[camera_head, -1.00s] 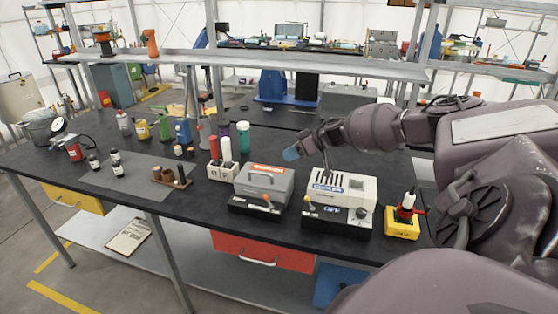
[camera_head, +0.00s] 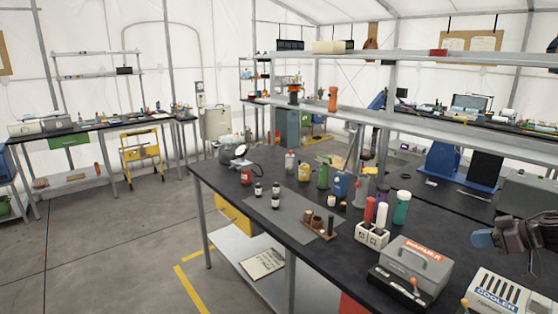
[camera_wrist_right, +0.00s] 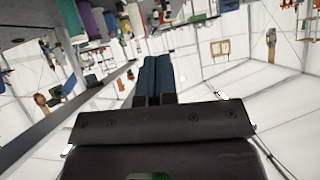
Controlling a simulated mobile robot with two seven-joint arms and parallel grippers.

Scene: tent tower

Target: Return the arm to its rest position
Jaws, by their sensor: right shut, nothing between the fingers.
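My right gripper (camera_head: 482,239) shows at the right edge of the head view, with only part of the dark arm behind it in frame. It is in the air above the black workbench, over the area of the cooler box (camera_head: 510,292). In the right wrist view its two blue fingers (camera_wrist_right: 153,72) lie side by side, shut with nothing between them. My left arm and gripper are not in view.
The black workbench (camera_head: 345,262) carries a grey case (camera_head: 415,262), a white holder with tubes (camera_head: 371,235), several bottles and a small brown stand (camera_head: 318,228). A metal shelf (camera_head: 340,111) runs above it. Open floor (camera_head: 110,245) lies to the left.

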